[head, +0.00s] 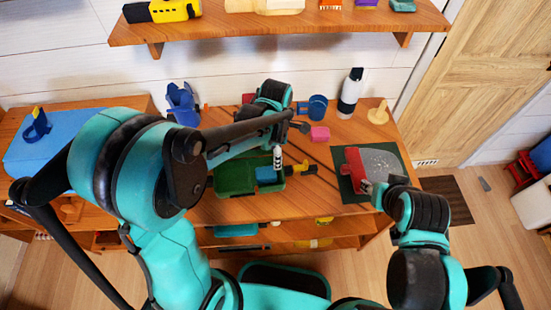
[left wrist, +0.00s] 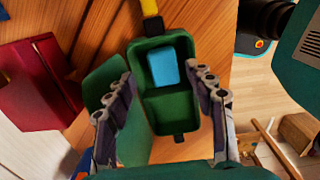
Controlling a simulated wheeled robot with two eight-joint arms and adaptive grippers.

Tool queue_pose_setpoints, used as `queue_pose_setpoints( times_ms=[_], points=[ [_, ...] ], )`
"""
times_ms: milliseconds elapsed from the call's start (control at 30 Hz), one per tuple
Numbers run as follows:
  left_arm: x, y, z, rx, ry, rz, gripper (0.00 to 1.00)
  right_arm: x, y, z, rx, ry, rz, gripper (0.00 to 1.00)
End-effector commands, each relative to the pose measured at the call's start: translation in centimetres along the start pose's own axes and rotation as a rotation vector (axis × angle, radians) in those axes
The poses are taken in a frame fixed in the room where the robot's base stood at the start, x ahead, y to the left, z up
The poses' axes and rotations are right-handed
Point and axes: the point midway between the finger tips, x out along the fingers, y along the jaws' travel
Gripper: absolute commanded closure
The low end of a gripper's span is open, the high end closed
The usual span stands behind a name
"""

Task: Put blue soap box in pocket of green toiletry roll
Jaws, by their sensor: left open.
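The green toiletry roll (head: 232,180) lies on the wooden desk in the head view. In the left wrist view its green tray-like body (left wrist: 165,112) has two compartments, with a flat green flap (left wrist: 106,75) at the left. The blue soap box (left wrist: 163,68) sits inside the far compartment; the near one looks empty. The soap box also shows in the head view (head: 266,175). My left gripper (head: 278,160) is over the roll, its fingers (left wrist: 163,82) apart on both sides and not closed on the box. My right gripper (head: 368,187) is by the dark mat at the right; its jaws are unclear.
A red object (head: 354,168) lies on the dark green mat (head: 346,190). A yellow-black item (head: 300,169) touches or nearly touches the roll's right end. A shelf (head: 285,27) hangs above.

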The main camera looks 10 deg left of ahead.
Motion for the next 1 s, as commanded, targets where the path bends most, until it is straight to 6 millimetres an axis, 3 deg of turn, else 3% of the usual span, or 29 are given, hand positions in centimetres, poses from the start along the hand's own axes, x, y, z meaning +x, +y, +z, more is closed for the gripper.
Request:
queue_pose_setpoints(
  times_ms=[167, 267, 600, 800, 1000],
  points=[
    [-1.6, -0.1, -0.3, 0.033, -0.005, 0.010, 0.46, -0.3, 0.0, -0.2, 0.000, 0.000, 0.000, 0.60],
    [-3.0, -0.6, -1.2, 0.155, -0.021, 0.047, 0.46, -0.3, 0.0, -0.2, 0.000, 0.000, 0.000, 0.60],
    [-9.2, -4.6, -7.0, 1.051, 0.042, 0.366, 0.46, -0.3, 0.0, -0.2, 0.000, 0.000, 0.000, 0.60],
    [-10.5, -6.9, -9.8, 1.537, 0.233, 0.526, 0.46, -0.3, 0.0, -0.2, 0.000, 0.000, 0.000, 0.60],
    [-10.7, -8.0, -11.0, 1.795, 0.387, 0.587, 0.46, -0.3, 0.0, -0.2, 0.000, 0.000, 0.000, 0.60]
  ],
)
